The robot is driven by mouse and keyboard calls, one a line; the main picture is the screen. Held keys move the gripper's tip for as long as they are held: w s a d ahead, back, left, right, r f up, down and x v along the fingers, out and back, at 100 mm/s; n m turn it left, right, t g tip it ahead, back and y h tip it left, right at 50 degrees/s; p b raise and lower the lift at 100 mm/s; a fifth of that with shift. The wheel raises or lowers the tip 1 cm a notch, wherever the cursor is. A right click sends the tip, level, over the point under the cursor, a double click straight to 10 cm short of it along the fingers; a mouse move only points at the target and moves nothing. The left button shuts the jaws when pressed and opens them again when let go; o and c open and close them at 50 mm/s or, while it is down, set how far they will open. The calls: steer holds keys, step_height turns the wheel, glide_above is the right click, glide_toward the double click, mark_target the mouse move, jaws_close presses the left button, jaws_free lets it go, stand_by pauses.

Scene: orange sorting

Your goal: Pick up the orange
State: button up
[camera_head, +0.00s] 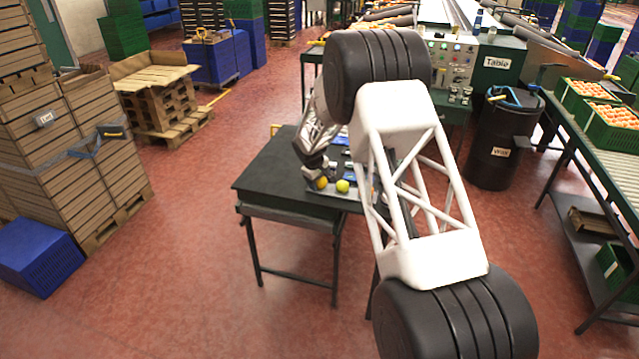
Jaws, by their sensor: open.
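A small orange-yellow round fruit (321,183), likely the orange, sits near the front edge of the dark table (262,176). A yellow-green round fruit (342,186) sits just to its right. My gripper (316,177) is open, low over the table at the orange-yellow fruit, and hides part of it. I cannot tell whether the fingers are around the fruit or touching it. My large white and black arm crosses the middle of the view and hides the right part of the table.
Blue and grey items (350,167) lie beside the fruits, partly hidden. A black bin (497,140) and a conveyor with green crates of oranges (607,137) stand to the right. Stacked crates (65,150) and a blue crate (40,257) stand left. The table's left part is bare.

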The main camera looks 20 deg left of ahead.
steer(key=c, duration=0.6)
steer(key=shift+r, duration=0.1)
steer(key=shift+r, duration=0.7)
step_height(320, 180, up, 2)
steer(key=shift+r, duration=0.1)
steer(key=s+d, duration=0.2)
steer(key=s, duration=0.2)
steer(key=s+d, duration=0.3)
steer(key=s, duration=0.2)
steer(key=s+d+r, duration=0.1)
steer(key=s+d, duration=0.1)
steer(key=s, duration=0.3)
steer(key=shift+s+d+r, duration=0.1)
steer(key=shift+d, duration=0.05)
